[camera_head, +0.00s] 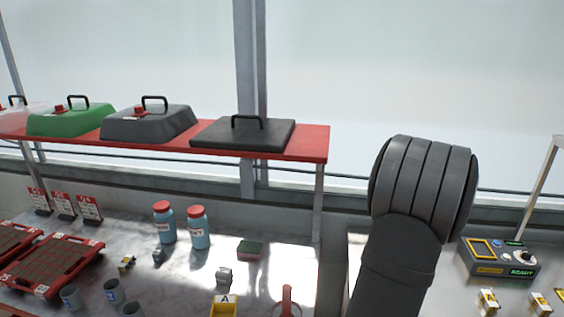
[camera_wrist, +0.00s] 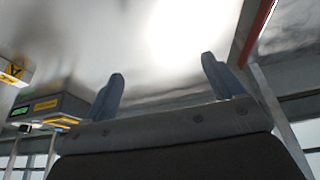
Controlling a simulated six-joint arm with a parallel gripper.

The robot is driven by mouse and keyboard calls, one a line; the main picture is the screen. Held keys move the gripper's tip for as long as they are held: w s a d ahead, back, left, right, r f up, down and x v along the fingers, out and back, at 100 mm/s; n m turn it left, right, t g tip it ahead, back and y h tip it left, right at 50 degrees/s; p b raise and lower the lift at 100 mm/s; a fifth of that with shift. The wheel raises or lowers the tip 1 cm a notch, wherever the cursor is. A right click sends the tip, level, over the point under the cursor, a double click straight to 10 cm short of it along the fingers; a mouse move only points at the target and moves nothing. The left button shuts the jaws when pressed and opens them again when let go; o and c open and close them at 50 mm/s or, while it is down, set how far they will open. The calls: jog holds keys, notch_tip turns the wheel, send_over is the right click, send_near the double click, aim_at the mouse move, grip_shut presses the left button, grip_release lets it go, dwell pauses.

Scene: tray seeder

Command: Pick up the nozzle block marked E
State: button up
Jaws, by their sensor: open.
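No letter E can be read in either view. In the head view, small blocks stand on the bench at the right: one yellow and white block (camera_head: 488,302) and another like it (camera_head: 540,303). Other small pieces lie at the left: a yellow and dark one (camera_head: 126,263), a grey one (camera_head: 159,256) and another grey one (camera_head: 224,276). I cannot tell which is the nozzle block E. My gripper (camera_wrist: 163,66) shows in the wrist view with its two blue-grey fingers wide apart and nothing between them. In the head view only my arm shows.
A control box (camera_head: 500,260) reading READY stands at the right. A red shelf (camera_head: 312,143) carries several lids. Below are two blue bottles with red caps (camera_head: 198,228), a sponge (camera_head: 250,250), grey cups, red trays (camera_head: 50,268) and a yellow holder marked A (camera_head: 224,306).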

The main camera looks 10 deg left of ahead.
jog(key=w+a+r+n+y, duration=0.1)
jog(key=w+a+r+n, duration=0.2)
jog(key=w+a, duration=0.5)
jog(key=w+a+r+n+y, duration=0.2)
jog(key=w+a, duration=0.1)
jog(key=a, duration=0.9)
jog(key=w+a+n+g+y, duration=0.1)
jog(key=w+a+n, duration=0.15)
jog(key=a, duration=0.85)
jog(key=w+a+n+y, duration=0.1)
jog(key=a+n, duration=0.2)
jog(key=a, duration=0.7)
jog(key=n+g+y, duration=0.4)
jog(key=n, duration=0.5)
send_over(128, 261)
jog(key=d, duration=0.5)
jog(key=f, duration=1.3)
jog(key=shift+w+f, duration=0.15)
jog(key=shift+w, duration=0.05)
jog(key=shift+m, duration=0.25)
jog(key=shift+x, duration=3.2)
